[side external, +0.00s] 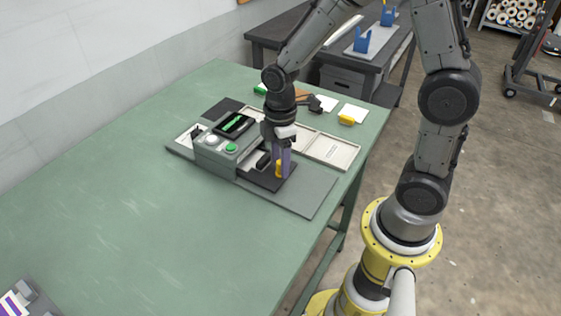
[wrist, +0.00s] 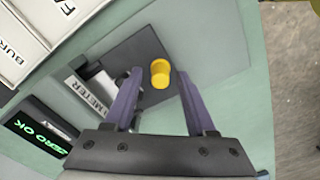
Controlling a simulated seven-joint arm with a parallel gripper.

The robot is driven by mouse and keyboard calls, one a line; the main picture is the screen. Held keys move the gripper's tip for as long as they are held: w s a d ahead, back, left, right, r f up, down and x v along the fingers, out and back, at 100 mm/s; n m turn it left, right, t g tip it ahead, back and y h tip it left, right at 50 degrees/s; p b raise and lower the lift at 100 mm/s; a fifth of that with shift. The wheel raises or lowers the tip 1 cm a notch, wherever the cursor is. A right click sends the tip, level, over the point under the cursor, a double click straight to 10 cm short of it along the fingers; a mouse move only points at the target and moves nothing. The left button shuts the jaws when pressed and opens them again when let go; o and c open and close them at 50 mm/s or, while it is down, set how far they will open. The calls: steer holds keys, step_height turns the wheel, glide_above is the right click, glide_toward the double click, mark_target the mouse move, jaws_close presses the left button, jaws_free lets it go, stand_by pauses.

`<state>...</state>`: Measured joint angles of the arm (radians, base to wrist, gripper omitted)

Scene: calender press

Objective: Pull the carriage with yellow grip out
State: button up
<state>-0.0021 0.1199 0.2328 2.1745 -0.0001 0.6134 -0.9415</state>
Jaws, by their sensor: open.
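The carriage (side external: 259,181) is a dark flat plate at the front of the grey press (side external: 215,158). In the wrist view the carriage (wrist: 150,46) carries an upright yellow cylindrical grip (wrist: 160,73). In the side view the yellow grip (side external: 279,169) is partly covered by the purple fingers. My gripper (side external: 282,172) points down over the carriage. In the wrist view my gripper (wrist: 160,78) is open, with one finger on each side of the grip and visible gaps. Whether the fingertips reach down beside the grip is hard to tell.
A grey base plate (side external: 310,193) lies under the press, with bare plate right of the carriage. A display (wrist: 38,126) reads "ZERO OK". A green button (side external: 231,148) is on the press. Light trays (side external: 332,150) lie behind. The green table (side external: 150,205) is clear in front.

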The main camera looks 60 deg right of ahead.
steer(key=shift+f, duration=0.4)
steer(key=shift+c, duration=0.2)
jaws_close()
stand_by(1.1)
